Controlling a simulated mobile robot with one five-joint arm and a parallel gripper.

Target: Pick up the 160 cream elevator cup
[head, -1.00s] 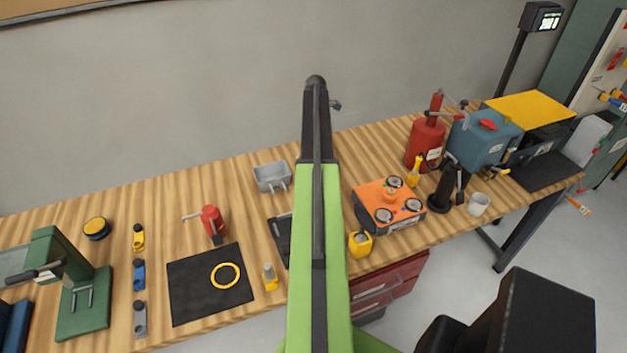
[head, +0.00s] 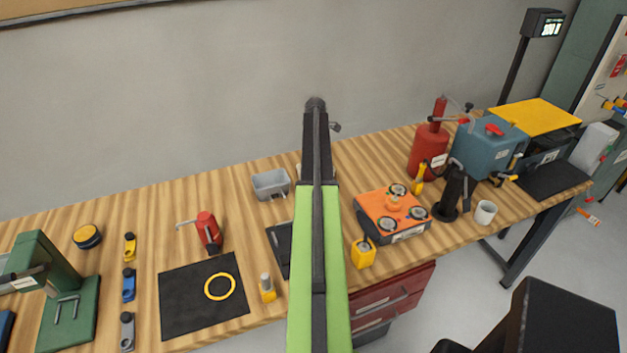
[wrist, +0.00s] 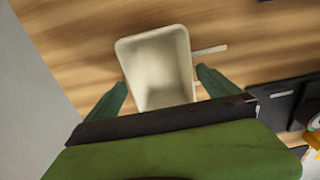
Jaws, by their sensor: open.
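The cream elevator cup (wrist: 160,60) lies on the wood bench in the wrist view, its hollow facing the camera. A pale bolt-like stub sticks out from its right side. My gripper (wrist: 161,84) is open, with one green finger at the lower left of the cup and the other at its right. I cannot tell whether either finger touches it. In the head view my green arm hides the gripper and nearly all of this cup. A grey cup (head: 271,184) with stubs sits just left of the arm there.
An orange box with round dials (head: 392,212) and a yellow container (head: 363,252) stand right of my arm. A black mat (head: 190,300) and red tool (head: 208,230) are to the left. The wall (head: 150,100) rises behind the bench. Bare wood lies left of the grey cup.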

